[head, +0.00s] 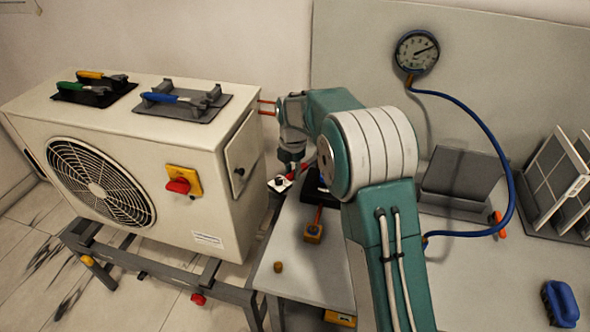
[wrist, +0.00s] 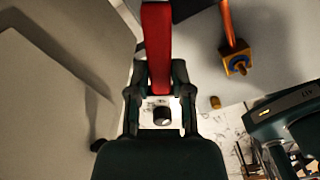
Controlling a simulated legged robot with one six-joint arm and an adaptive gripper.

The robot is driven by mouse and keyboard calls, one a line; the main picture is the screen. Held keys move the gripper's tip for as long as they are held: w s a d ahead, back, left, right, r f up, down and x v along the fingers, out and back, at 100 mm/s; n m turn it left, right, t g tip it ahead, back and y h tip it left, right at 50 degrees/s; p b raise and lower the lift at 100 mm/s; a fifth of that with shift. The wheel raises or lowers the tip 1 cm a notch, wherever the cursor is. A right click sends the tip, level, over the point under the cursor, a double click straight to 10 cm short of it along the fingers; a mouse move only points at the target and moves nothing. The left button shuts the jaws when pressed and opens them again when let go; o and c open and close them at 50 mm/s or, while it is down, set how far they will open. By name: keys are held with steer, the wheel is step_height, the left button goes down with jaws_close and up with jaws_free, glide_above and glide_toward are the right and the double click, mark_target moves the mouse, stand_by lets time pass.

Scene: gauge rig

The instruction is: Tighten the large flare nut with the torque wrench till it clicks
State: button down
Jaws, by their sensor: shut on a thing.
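My gripper (head: 294,170) is at the right side of the white outdoor unit, above the gap between it and the table. In the wrist view my gripper (wrist: 159,80) is shut on a red bar-shaped handle (wrist: 157,40), seemingly the torque wrench's. The handle runs out of the top of that view, so its head is hidden.
The white unit (head: 205,225) carries green-, yellow- and blue-handled tools on two trays. A yellow-and-blue block (head: 313,233) and a small brown plug (head: 278,267) sit on the table. A gauge (head: 416,52) with a blue hose, racks and a blue brush (head: 560,303) are to the right.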

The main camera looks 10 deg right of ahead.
steer(key=shift+s+a, duration=0.1)
steer(key=shift+a, duration=0.05)
steer(key=shift+r, duration=2.3)
